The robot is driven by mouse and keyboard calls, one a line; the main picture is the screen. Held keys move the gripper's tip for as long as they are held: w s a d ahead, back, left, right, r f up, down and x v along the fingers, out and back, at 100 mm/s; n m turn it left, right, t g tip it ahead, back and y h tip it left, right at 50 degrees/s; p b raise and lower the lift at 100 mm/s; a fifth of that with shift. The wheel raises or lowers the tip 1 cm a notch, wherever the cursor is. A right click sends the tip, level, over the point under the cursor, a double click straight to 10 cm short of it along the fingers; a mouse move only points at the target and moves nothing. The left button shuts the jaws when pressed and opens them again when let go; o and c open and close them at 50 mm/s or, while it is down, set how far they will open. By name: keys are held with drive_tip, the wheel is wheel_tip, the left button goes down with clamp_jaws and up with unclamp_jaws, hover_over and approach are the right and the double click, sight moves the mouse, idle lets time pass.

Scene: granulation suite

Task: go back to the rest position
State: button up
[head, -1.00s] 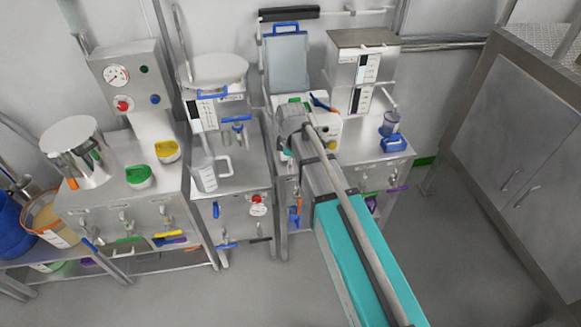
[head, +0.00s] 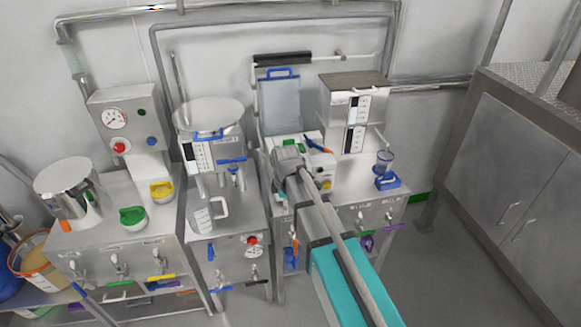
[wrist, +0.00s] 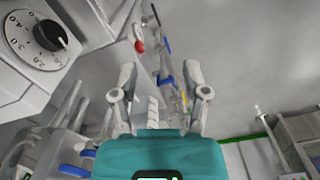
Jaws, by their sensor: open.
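My arm reaches from the lower right of the head view toward the middle workbench. Its grey wrist end (head: 287,160) is in front of the white unit with the dial. My gripper's fingers are hidden behind the wrist in the head view. In the wrist view my gripper (wrist: 160,78) is open, with its two grey fingers apart and nothing held between them. Past the fingers the wrist view shows a bench side with blue and red handles, and grey floor.
A dial unit (wrist: 38,45) is close at the upper left of the wrist view. A clear jug (head: 203,217) stands on the bench left of my arm. A blue-based cup device (head: 386,178) stands right. A grey cabinet (head: 510,165) is far right, with clear floor before it.

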drive_tip(key=shift+d, duration=0.1)
drive_tip(key=s+d+m, duration=0.6)
drive_tip(key=d+m, duration=0.2)
drive_tip(key=d, duration=0.3)
drive_tip(key=s+d+m, duration=0.5)
drive_tip(key=d+m, duration=0.4)
drive_tip(key=d, duration=0.2)
drive_tip(key=shift+s+d+m, duration=0.15)
drive_tip(key=shift+s+m, duration=0.15)
drive_tip(key=shift+s, duration=0.1)
